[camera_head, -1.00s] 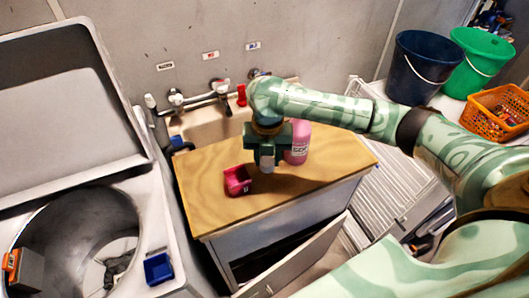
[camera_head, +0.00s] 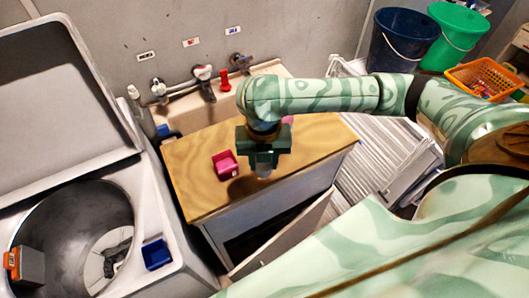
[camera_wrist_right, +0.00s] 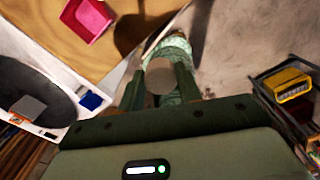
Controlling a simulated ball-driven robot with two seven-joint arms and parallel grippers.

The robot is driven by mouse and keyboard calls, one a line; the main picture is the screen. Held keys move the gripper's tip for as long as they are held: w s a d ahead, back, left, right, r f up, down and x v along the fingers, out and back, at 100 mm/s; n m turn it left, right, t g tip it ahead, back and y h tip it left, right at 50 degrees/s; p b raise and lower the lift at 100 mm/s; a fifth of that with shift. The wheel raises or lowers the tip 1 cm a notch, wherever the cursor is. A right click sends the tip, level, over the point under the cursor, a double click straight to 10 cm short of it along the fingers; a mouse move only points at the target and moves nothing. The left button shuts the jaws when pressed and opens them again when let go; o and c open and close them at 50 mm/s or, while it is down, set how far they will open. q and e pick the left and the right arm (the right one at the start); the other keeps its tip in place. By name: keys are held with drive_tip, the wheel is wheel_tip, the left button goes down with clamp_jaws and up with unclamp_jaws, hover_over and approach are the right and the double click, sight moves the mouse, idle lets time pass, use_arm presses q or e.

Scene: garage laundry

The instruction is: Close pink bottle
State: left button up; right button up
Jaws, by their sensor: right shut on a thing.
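The pink bottle (camera_head: 288,120) stands on the wooden worktop (camera_head: 200,195) and is almost wholly hidden behind my right arm in the head view; only a small pink patch shows. My right gripper (camera_head: 264,168) points down near the worktop's front edge, in front of the bottle. It is shut on a pale grey round piece that looks like a cap (camera_wrist_right: 160,76), seen between the fingers in the wrist view. The bottle's mouth is hidden. My left gripper is not in view.
A small pink-red box (camera_head: 225,165) sits on the worktop left of the gripper. A sink with taps (camera_head: 204,75) lies behind. An open washer drum (camera_head: 70,230) and blue box (camera_head: 156,254) are left. Buckets (camera_head: 395,40) and an orange basket (camera_head: 485,78) stand right.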

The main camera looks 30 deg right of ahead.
drive_tip(key=m, duration=0.2)
drive_tip(key=m+b, duration=0.1)
drive_tip(key=m, duration=0.2)
drive_tip(key=shift+w+r, duration=0.15)
drive_tip(key=shift+w, duration=0.05)
drive_tip(key=m+b, duration=0.1)
drive_tip(key=m, duration=0.2)
drive_tip(key=shift+r, duration=0.15)
drive_tip(key=m, duration=0.2)
drive_tip(key=m+b, duration=0.1)
drive_tip(key=m, duration=0.1)
drive_tip(key=m+b, duration=0.1)
drive_tip(key=m, duration=0.2)
drive_tip(key=shift+w+r, duration=0.1)
drive_tip(key=shift+r, duration=0.25)
drive_tip(key=m, duration=0.4)
drive_tip(key=m+b, duration=0.1)
drive_tip(key=m, duration=0.1)
drive_tip(key=shift+r, duration=0.35)
drive_tip(key=m, duration=0.2)
drive_tip(key=m+b, duration=0.1)
drive_tip(key=m, duration=0.2)
drive_tip(key=shift+r+m, duration=0.25)
drive_tip(key=shift+m, duration=0.05)
drive_tip(key=m, duration=0.3)
drive_tip(key=shift+s+r+m+b, duration=0.25)
drive_tip(key=shift+m+b, duration=0.05)
drive_tip(key=shift+b, duration=0.05)
